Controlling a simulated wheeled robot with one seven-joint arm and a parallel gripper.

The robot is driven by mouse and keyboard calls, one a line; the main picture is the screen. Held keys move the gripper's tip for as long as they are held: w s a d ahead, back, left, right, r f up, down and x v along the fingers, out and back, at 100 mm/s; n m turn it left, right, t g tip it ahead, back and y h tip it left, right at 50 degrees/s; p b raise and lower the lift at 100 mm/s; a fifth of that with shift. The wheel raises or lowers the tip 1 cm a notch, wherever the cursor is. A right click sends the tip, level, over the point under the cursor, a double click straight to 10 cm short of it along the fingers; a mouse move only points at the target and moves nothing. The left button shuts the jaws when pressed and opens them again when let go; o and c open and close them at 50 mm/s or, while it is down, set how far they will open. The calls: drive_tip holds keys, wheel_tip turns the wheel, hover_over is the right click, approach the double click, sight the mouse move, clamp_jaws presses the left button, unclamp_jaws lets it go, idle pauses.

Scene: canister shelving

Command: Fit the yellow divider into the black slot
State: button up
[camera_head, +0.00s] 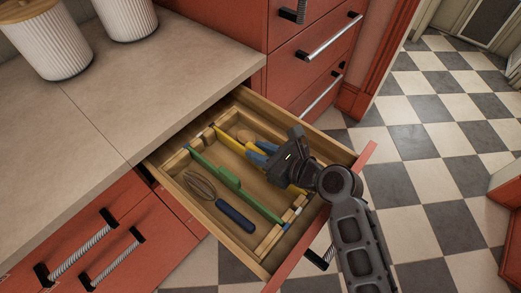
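The yellow divider (231,142) stands in the open drawer, running from the back end towards the front. Its middle is hidden by my gripper, and a bit of yellow shows again near the front. My gripper (272,158) is over the drawer, at the divider's middle. Its fingers are largely hidden, so I cannot tell whether it is open, shut or touching the divider. Notched wooden strips with small coloured marks run along the drawer's back end and front end (289,216). I cannot make out the black slot for certain.
A green divider (228,178) stands across the drawer, left of the yellow one. A wooden utensil (245,136) and blue pieces (258,156) lie near my gripper. The counter (150,100) overhangs the drawer's back.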

drive_tip(key=o, duration=0.4)
drive_tip(key=shift+d, duration=0.1)
drive_tip(key=v, duration=0.7)
drive_tip(key=shift+s+d+r, duration=0.1)
drive_tip(key=shift+r, duration=0.05)
drive_tip(key=shift+s+d, duration=0.1)
idle(0.4)
